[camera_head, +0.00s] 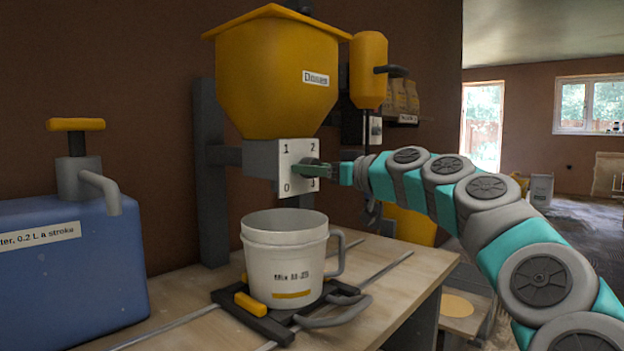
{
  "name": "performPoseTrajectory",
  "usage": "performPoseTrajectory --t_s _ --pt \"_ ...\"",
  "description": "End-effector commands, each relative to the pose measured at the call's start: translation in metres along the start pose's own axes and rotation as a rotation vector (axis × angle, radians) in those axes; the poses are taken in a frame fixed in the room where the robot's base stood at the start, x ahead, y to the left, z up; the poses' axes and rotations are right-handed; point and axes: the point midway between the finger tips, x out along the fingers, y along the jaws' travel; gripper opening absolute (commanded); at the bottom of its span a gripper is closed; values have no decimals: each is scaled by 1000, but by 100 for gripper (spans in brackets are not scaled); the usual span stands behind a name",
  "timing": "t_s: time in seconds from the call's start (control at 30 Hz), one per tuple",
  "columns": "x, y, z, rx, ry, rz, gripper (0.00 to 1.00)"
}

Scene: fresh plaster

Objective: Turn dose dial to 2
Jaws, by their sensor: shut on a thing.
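The dose dial (307,168) is a dark green-grey knob on the white numbered plate (291,158) of a grey box. The plate reads 1 at upper left, 2 at upper right, 0 at lower left and 3 at lower right. My gripper (322,170) reaches in from the right and is shut on the dial. The gripper partly hides the dial, so I cannot tell which number it points to. The box sits under a yellow hopper (275,75) labelled "Doser".
A white bucket (284,262) stands on a dark carrier (262,318) below the doser, on the wooden bench (190,338). A blue tank (70,272) with a yellow-handled pump stands at left. A yellow canister (368,70) hangs right of the hopper.

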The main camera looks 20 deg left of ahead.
Motion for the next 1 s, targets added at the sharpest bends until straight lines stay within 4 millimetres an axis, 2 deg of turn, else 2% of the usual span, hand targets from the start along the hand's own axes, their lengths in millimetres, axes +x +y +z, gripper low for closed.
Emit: performPoseTrajectory --t_s 1.0 --pt "0 -1 -3 969 -5 0 0"
